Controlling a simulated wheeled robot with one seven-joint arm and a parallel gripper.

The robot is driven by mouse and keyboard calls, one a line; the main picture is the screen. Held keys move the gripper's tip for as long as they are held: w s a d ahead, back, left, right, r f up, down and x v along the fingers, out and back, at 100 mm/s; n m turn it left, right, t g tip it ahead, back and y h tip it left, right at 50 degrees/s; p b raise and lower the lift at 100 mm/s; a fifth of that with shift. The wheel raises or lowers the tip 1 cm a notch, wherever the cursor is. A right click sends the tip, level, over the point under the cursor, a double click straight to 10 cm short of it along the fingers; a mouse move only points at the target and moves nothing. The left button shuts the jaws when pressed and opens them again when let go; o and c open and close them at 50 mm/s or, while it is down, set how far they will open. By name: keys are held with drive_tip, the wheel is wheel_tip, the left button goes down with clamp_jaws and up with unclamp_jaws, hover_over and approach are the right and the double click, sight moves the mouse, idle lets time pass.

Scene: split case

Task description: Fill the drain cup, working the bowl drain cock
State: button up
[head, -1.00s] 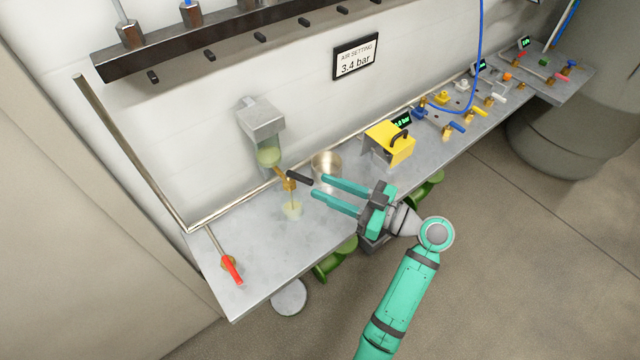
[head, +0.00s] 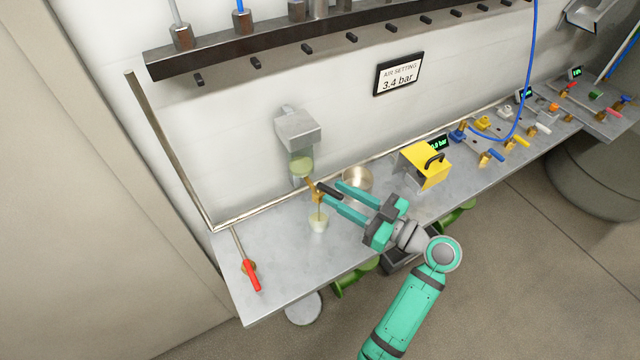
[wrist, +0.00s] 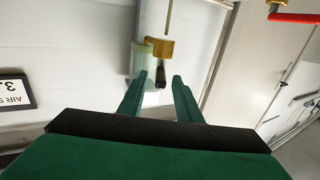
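The drain cock has a brass body (head: 317,196) and a black lever (head: 328,190). It hangs below the greenish bowl (head: 302,165) under a grey wall-mounted housing. A small pale drain cup (head: 318,223) stands on the bench beneath the cock. A thin brownish line joins cock and cup; I cannot tell whether it is liquid or a spout. My gripper (head: 338,191) is open, its teal fingers on either side of the lever's end. The wrist view shows the black lever (wrist: 160,78) between the parted fingertips (wrist: 160,84). The cup's fill level is too small to read.
A yellow box (head: 427,166) with a black handle sits to the right. A red-handled valve (head: 251,275) is at the bench's left end.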

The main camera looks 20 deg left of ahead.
sight(321, 184)
drive_tip(key=x, duration=0.6)
clamp_jaws()
